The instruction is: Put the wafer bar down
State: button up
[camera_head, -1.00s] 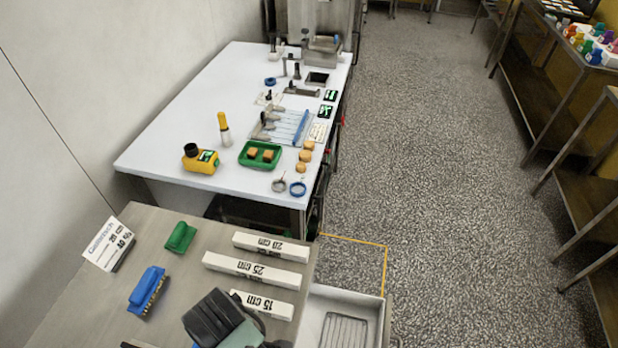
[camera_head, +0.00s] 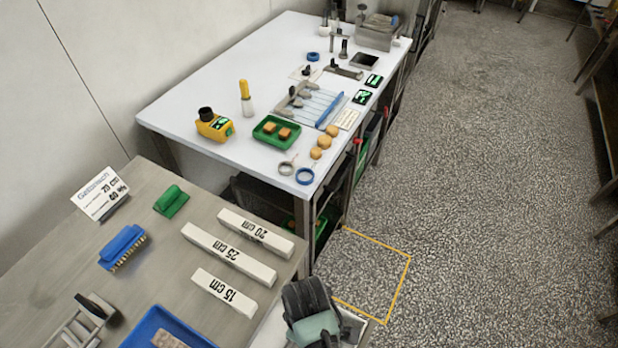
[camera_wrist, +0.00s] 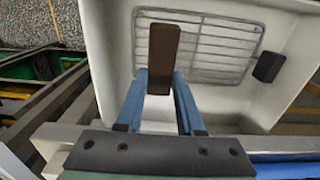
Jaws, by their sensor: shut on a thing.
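The wafer bar (camera_wrist: 164,45) is a dark brown block in the wrist view. My gripper (camera_wrist: 160,82) has blue fingers shut on the bar's near end, and the bar points away from me. Beneath is a white tub (camera_wrist: 115,40) with a wire rack (camera_wrist: 215,48) on its floor. The bar overlaps the rack's left part in the picture; I cannot tell whether it touches the rack. In the head view my wrist hides most of the tub, and the bar and fingertips are hidden.
A small dark block (camera_wrist: 269,67) is at the tub's right side. In the head view, a blue tray (camera_head: 136,341), white length bars (camera_head: 228,253) and brushes (camera_head: 122,245) are on the near grey table. A white table (camera_head: 210,75) with tools stands beyond. Floor to the right is clear.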

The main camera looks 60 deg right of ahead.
jog(key=shift+f, duration=2.05)
jog(key=shift+f, duration=0.15)
jog(key=o, duration=1)
notch_tip(320, 180, up, 12)
jog(key=shift+r+p, duration=0.2)
jog(key=shift+p, duration=0.1)
jog(key=shift+d, duration=0.1)
